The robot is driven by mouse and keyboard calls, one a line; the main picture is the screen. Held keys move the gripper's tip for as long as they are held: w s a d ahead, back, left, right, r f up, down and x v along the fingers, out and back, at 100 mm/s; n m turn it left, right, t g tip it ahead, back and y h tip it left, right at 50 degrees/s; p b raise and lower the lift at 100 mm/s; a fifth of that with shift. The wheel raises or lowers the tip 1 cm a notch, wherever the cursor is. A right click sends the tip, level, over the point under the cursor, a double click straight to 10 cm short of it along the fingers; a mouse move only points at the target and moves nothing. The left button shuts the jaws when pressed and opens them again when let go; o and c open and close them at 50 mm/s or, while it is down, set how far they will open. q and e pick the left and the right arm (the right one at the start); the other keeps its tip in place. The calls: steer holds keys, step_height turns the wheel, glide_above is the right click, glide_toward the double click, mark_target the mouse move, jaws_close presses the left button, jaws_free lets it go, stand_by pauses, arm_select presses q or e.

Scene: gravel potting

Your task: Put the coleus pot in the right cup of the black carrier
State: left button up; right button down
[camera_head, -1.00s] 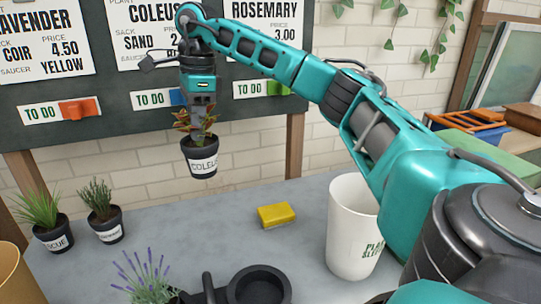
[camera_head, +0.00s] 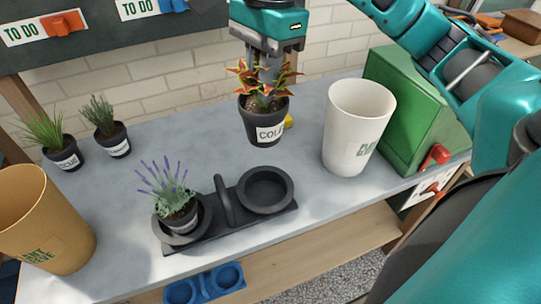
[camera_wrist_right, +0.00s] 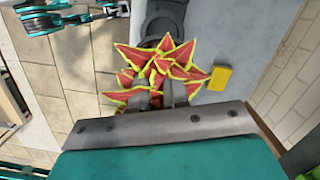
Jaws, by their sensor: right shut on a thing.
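The coleus pot (camera_head: 263,122) is a black pot with a white label and red-and-yellow leaves. My right gripper (camera_head: 268,82) is shut on it and holds it upright in the air, above and behind the carrier's right cup. In the right wrist view the coleus leaves (camera_wrist_right: 160,72) hide most of the pot and fingertips. The black carrier (camera_head: 238,232) stands on the table with a handle between two cups. Its right cup (camera_head: 266,200) is empty. Its left cup holds a lavender pot (camera_head: 178,217). My left gripper is not in view.
A white sleeve cup (camera_head: 356,130) and a green box (camera_head: 405,105) stand to the right. A yellow sponge (camera_head: 289,121) is partly hidden behind the coleus pot. Two potted plants (camera_head: 62,155) (camera_head: 119,146) stand at the left, behind a tan sleeve cup (camera_head: 45,235). A blue carrier (camera_head: 205,286) is below.

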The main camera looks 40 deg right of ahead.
step_height(320, 180, down, 19)
steer(key=b, duration=0.1)
steer(key=shift+r, duration=0.15)
steer(key=shift+f+b, duration=0.2)
steer(key=shift+b, duration=0.25)
steer(key=c, duration=1.1)
jaws_free()
steer(key=shift+r, duration=0.15)
